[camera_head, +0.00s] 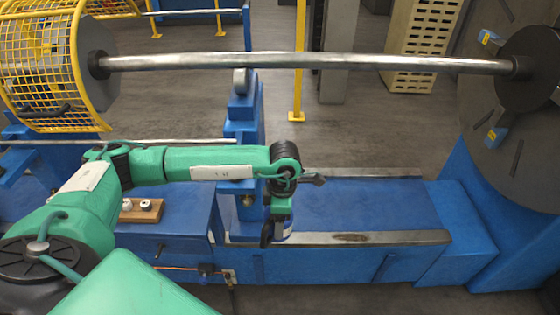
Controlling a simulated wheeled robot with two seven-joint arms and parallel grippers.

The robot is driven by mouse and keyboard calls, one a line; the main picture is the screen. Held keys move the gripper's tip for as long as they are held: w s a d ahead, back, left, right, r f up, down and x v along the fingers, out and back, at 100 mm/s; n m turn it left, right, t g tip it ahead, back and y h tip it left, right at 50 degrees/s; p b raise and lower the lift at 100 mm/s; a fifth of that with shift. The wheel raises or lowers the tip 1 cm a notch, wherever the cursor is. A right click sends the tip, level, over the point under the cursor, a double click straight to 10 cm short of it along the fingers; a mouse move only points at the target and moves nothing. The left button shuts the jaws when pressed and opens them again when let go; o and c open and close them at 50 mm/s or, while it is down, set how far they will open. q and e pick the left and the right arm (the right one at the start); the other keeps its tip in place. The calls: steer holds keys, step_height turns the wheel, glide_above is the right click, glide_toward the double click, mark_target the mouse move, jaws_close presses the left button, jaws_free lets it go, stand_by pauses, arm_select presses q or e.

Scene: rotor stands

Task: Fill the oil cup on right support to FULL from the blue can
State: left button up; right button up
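My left arm comes in from the left, and its gripper (275,232) hangs down just right of the blue upright support (240,120) in the middle. A dark finger shows on its left side. Beside it is a small bluish, pale-banded object (287,229), partly covered by the wrist; it may be the blue can, but I cannot tell whether it is gripped. A small brass-coloured part (247,200) sits low on the support; I cannot tell if it is the oil cup. No fill level is readable. My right gripper is out of view.
A long steel shaft (310,61) spans above, from the yellow cage (40,60) to a large grey disc (525,110) at right. The blue machine bed (365,205) right of the gripper is mostly clear. A wooden block with white knobs (142,209) sits left.

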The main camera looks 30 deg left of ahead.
arm_select(q)
steer(key=w+r+n+h+p, duration=0.1)
steer(key=w+r+n+h, duration=0.1)
steer(key=r+n, duration=0.4)
steer(key=w+a+r+n+h+p, duration=0.1)
steer(key=r+n, duration=0.4)
steer(key=n, duration=0.6)
steer(key=shift+w+a+r+t+h+p, duration=0.25)
steer(key=shift+w+r+t+h+p, duration=0.15)
steer(key=shift+w+h+p, duration=0.3)
steer(key=shift+s+d, duration=0.1)
steer(key=shift+f+h+b, duration=0.1)
steer(key=shift+h+b, duration=0.3)
steer(key=shift+b, duration=0.05)
steer(key=shift+d, duration=0.1)
steer(key=shift+n, duration=0.3)
